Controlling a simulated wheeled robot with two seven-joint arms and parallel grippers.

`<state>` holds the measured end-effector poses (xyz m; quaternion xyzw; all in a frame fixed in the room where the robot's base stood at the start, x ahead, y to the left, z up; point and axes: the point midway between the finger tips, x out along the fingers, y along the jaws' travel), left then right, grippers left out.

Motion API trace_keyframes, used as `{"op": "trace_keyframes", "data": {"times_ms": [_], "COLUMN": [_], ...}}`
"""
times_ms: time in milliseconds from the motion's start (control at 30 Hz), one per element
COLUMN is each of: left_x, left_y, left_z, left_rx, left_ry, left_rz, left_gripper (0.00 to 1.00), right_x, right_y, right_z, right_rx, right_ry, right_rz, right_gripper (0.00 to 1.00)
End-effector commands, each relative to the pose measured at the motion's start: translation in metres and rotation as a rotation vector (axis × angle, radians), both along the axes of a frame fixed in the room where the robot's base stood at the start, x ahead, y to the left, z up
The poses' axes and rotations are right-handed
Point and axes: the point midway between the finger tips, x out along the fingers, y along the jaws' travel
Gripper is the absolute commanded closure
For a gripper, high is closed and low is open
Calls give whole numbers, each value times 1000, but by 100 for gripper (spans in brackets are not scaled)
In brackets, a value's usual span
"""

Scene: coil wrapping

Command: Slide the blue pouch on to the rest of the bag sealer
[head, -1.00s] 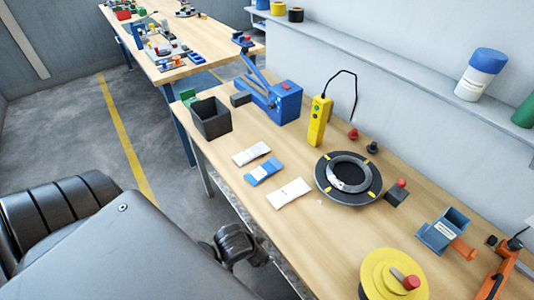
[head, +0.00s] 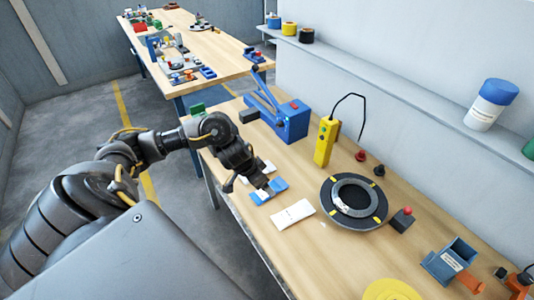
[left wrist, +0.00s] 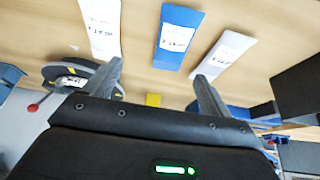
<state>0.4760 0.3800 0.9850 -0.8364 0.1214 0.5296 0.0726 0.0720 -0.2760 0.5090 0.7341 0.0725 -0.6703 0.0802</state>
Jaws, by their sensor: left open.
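The blue pouch (head: 279,185) with a white label lies flat on the near edge of the bench, partly covered by my left gripper in the head view. It also shows in the left wrist view (left wrist: 179,40), beyond and between the fingertips. My left gripper (head: 265,187) is open and empty, pointing down over the pouch; its two fingers show apart in the left wrist view (left wrist: 160,82). The blue bag sealer (head: 292,124) stands farther back with its lever raised. A dark grey block (head: 249,116) sits at its left end. My right gripper is out of view.
White pouches lie on both sides, one (head: 293,214) clear and one (head: 269,166) mostly behind my gripper. A black ring (head: 328,200) with yellow marks and a yellow pendant (head: 325,142) stand to the right. A dark bin (left wrist: 302,85) shows in the left wrist view.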

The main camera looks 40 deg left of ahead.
Motion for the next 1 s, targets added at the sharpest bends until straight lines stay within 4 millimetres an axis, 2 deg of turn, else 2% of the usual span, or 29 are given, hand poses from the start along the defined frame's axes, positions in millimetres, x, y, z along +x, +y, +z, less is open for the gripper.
{"op": "trace_keyframes", "data": {"times_ms": [33,100,267,600,867,1000], "left_x": [0,-3,-3,14,17,23], "left_y": [12,21,24,19,18,16], "left_z": [5,8,5,-39,-46,-62], "left_rx": [9,14,16,14,17,15], "left_ry": [19,40,52,52,50,53], "left_rz": [27,52,62,62,60,63], "left_gripper": [16,16,16,16,16,16], "right_x": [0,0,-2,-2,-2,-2], "right_y": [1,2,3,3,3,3], "right_z": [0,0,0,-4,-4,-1], "right_rx": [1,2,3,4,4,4], "right_ry": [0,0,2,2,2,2], "right_rz": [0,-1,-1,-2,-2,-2], "right_gripper": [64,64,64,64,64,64]}}
